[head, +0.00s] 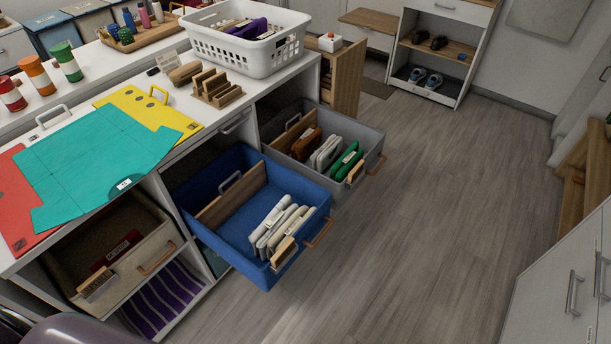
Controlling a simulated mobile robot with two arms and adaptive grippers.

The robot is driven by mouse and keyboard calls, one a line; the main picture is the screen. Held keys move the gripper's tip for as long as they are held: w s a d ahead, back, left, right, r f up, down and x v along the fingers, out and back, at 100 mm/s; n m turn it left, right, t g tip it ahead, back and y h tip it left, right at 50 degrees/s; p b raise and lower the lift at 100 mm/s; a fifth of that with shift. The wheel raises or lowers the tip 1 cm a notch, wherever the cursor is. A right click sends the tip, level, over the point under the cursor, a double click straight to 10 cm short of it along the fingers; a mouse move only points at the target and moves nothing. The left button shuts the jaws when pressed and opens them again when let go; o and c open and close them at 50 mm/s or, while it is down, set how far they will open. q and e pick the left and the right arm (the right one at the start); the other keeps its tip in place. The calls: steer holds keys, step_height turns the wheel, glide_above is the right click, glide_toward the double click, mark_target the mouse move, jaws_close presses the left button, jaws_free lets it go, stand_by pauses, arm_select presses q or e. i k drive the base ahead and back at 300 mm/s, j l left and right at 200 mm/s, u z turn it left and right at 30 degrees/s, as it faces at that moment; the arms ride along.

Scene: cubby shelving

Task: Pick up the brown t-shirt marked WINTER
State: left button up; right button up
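A brown folded garment (306,143) stands on edge in the pulled-out grey bin (333,188). I cannot read any marking on it. Pale grey folded garments (325,153) stand to its right, and green ones (347,161) are beyond those. A wooden divider (290,136) stands at the bin's left side, next to the brown garment. Neither of my grippers shows in the head view.
A pulled-out blue bin (241,215) with pale folded garments (280,226) sits left of the grey bin. A beige bin (151,244) is in a lower cubby. The counter holds a white basket (247,66) and teal board (96,160). Floor at right (430,190) is clear.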

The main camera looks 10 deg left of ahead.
mark_target(306, 143)
steer(key=i+l+u, duration=0.1)
steer(key=u, duration=0.35)
steer(key=i+l+u, duration=0.15)
steer(key=u, duration=0.25)
steer(key=i+l+u, duration=0.15)
steer(key=l, duration=0.25)
steer(key=i+l+u, duration=0.15)
steer(key=l, duration=0.3)
steer(key=i+l+u, duration=0.15)
steer(key=l, duration=0.3)
steer(key=l+u, duration=0.15)
steer(key=l, duration=0.3)
steer(key=i+l+u, duration=0.15)
steer(key=l, duration=0.35)
steer(key=i+l, duration=0.1)
steer(key=l, duration=0.55)
steer(key=i+l, duration=0.1)
steer(key=l, duration=1.2)
steer(key=i+l, duration=0.15)
steer(key=l, duration=0.5)
steer(key=i+u, duration=0.05)
